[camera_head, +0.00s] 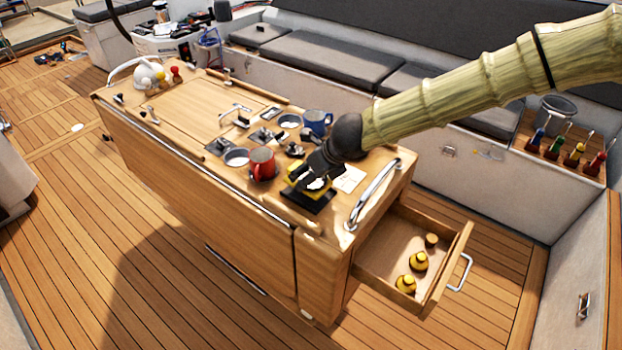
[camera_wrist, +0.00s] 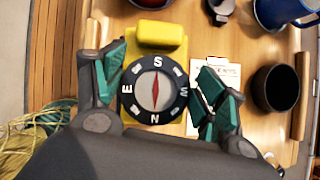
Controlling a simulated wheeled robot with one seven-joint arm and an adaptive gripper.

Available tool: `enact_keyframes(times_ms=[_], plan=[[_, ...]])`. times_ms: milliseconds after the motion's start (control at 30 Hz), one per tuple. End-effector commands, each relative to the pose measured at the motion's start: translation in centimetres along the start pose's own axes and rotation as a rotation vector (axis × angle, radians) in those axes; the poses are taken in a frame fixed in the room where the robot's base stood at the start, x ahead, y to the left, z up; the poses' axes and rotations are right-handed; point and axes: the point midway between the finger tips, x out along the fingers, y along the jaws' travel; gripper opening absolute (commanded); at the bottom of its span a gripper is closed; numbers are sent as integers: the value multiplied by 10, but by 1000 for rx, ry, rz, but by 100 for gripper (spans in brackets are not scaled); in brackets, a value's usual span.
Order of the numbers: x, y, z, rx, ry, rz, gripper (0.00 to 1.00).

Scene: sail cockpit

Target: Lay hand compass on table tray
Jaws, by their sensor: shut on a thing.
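The hand compass (camera_wrist: 153,92) is yellow with a dark round dial and a red needle. In the wrist view its dial faces the camera, between the teal-padded fingers of my gripper (camera_wrist: 158,85). In the head view my gripper (camera_head: 318,174) points down over the near right part of the wooden table (camera_head: 185,103), and the compass (camera_head: 293,180) shows yellow at the fingers. My gripper is shut on the compass. A dark square patch (camera_head: 306,202) lies below it; I cannot tell whether it is a tray or shadow, nor whether the compass touches the tabletop.
A red mug (camera_head: 262,163), a blue mug (camera_head: 317,122) and a white card (camera_head: 350,178) are close by on the table. A metal handrail (camera_head: 374,195) stands at its right end. Below, an open drawer (camera_head: 440,277) holds yellow-topped items. The table's far left middle is clear.

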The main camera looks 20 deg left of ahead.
Motion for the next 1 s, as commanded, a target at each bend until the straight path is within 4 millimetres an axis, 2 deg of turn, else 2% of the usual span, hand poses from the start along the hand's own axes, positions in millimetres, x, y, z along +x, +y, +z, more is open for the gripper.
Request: enact_keyframes(times_ms=[100, 300, 733, 767, 800, 867, 1000], plan=[[12, 2, -9, 0, 4, 4, 39], [24, 1, -17, 0, 3, 2, 39], [28, 1, -20, 1, 2, 2, 39], [28, 1, -20, 1, 3, 2, 73], [28, 1, -20, 1, 3, 2, 80], [28, 1, -20, 1, 3, 2, 91], [28, 1, -20, 0, 3, 2, 93]])
